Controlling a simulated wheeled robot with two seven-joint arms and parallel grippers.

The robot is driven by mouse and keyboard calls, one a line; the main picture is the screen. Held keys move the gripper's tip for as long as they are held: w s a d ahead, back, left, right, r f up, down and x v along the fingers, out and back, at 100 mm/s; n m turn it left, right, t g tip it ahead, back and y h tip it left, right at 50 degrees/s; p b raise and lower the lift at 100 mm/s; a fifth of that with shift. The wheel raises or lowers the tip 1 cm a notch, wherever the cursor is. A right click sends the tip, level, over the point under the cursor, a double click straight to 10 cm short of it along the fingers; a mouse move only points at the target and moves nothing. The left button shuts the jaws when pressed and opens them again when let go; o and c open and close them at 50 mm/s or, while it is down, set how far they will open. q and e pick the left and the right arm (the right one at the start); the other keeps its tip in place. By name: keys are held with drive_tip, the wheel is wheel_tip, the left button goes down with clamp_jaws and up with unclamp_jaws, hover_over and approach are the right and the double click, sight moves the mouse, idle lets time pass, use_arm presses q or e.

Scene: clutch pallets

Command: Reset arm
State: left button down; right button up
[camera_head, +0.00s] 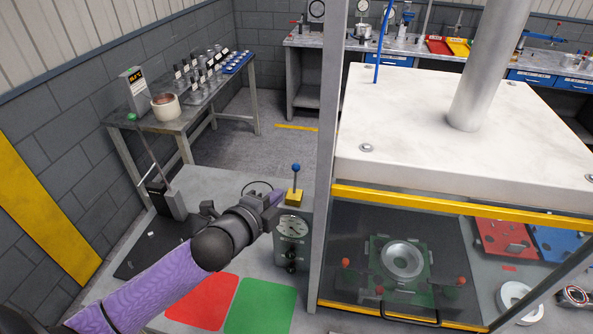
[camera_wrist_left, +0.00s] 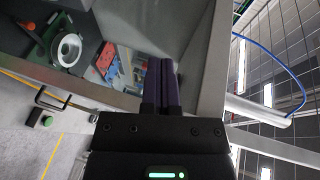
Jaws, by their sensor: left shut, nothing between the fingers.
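My left arm comes in from the lower left in the head view. Its gripper (camera_head: 277,197) is just left of a yellow block with a blue-knobbed lever (camera_head: 295,168) on a grey gauge box (camera_head: 291,239). I cannot tell whether it touches the block. In the left wrist view the two dark purple fingers (camera_wrist_left: 162,84) lie together, shut and empty. My right gripper is in neither view.
A press with a white top plate (camera_head: 450,140) and yellow bar stands right of the gripper. A metal ring (camera_head: 402,259) sits in its green fixture. Red (camera_head: 202,301) and green (camera_head: 261,306) mats lie below my arm. A side table (camera_head: 191,103) stands behind.

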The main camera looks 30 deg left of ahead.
use_arm(q)
drive_tip(key=shift+f, duration=0.1)
